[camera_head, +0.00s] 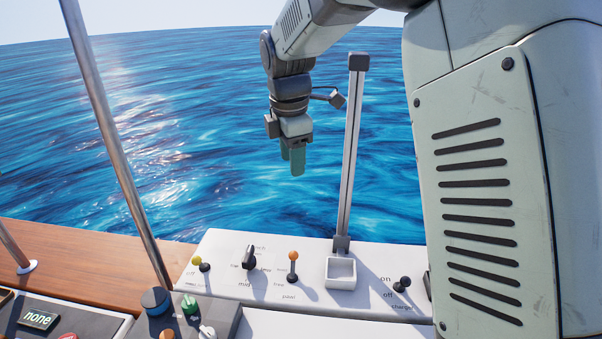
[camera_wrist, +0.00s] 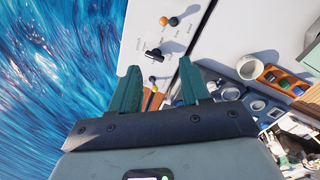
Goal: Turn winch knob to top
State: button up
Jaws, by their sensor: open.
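A black knob (camera_head: 249,257) sits on the white panel among small printed labels; the print above it is too small to read surely, and "mid" seems to stand below. Its handle looks roughly upright in the head view, but its exact setting is unclear. It also shows in the wrist view (camera_wrist: 154,54), beyond and between my fingertips. My gripper (camera_head: 292,168) is open and empty. It hangs fingers down, well above the panel and apart from the knob. In the wrist view its two green fingers (camera_wrist: 160,72) stand apart.
An orange-tipped lever (camera_head: 293,258) is right of the knob, a yellow-tipped lever (camera_head: 197,261) left. A tall post (camera_head: 351,150) rises behind a white square tray (camera_head: 341,285). A black on/off switch (camera_head: 402,284) is farther right. A metal rail (camera_head: 115,140) slants at left.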

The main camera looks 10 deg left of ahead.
jog(key=w+a+f+n+g, duration=0.1)
jog(key=w+a+f+n, duration=0.3)
jog(key=a+f+n, duration=0.65)
jog(key=n+g, duration=0.1)
send_over(248, 253)
notch_tip(248, 253, down, 12)
jog(key=r, duration=0.1)
jog(key=shift+n, duration=0.25)
notch_tip(248, 253, down, 12)
jog(key=shift+r, duration=0.2)
grip_shut()
